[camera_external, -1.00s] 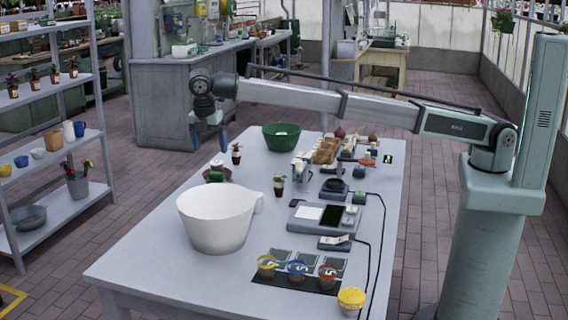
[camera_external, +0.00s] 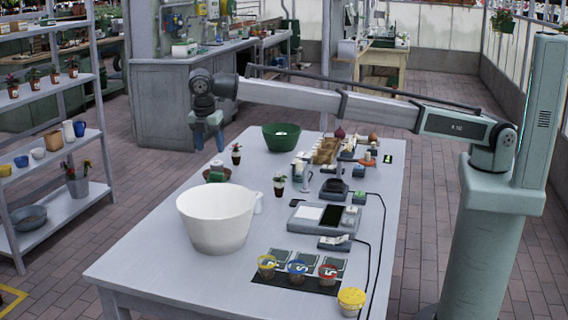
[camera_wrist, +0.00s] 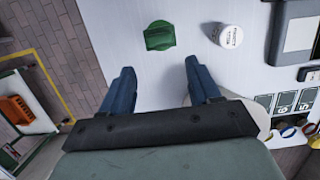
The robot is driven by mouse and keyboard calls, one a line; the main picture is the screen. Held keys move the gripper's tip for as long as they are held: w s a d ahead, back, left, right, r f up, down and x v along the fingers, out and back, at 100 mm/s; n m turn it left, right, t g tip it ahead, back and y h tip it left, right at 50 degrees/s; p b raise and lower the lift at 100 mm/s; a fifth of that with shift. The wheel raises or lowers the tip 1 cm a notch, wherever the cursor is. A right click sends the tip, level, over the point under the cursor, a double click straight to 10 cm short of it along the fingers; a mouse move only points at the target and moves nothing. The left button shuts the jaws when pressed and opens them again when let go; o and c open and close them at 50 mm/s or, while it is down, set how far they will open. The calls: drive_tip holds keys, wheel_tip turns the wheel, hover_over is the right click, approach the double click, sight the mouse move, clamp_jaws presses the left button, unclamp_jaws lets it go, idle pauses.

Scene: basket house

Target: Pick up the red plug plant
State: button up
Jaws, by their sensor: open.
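Two small potted plants stand on the table in the external view: a dark reddish one (camera_external: 236,155) at the back left and a leafy one (camera_external: 279,186) nearer the middle. I cannot tell for sure which is the red plug plant. My gripper (camera_external: 208,142) hangs above the table's left side, left of both plants and clear of them. In the wrist view, my gripper (camera_wrist: 160,85) shows two blue fingers spread apart with nothing between them. No plant is clearly visible in that view.
A large white bucket (camera_external: 216,222) stands at the table's front left. A green bowl (camera_external: 282,137) is at the back. Pots with yellow, blue (camera_external: 297,269) and red rims stand in front. A green object (camera_wrist: 160,36) and a white labelled round thing (camera_wrist: 230,37) show beyond my fingers.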

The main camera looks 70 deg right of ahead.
drive_tip(key=w+d+m, duration=0.1)
drive_tip(key=w+d, duration=0.2)
drive_tip(key=d, duration=0.7)
drive_tip(key=w+d+m, duration=0.1)
drive_tip(key=w+d, duration=0.2)
drive_tip(key=d, duration=0.7)
drive_tip(key=y, duration=0.2)
hover_over(236, 150)
drive_tip(key=shift+f, duration=1.35)
drive_tip(key=shift+m, duration=0.4)
drive_tip(key=f, duration=1.3)
drive_tip(key=shift+w+d+f, duration=0.15)
drive_tip(key=shift+d, duration=0.15)
drive_tip(key=c, duration=1)
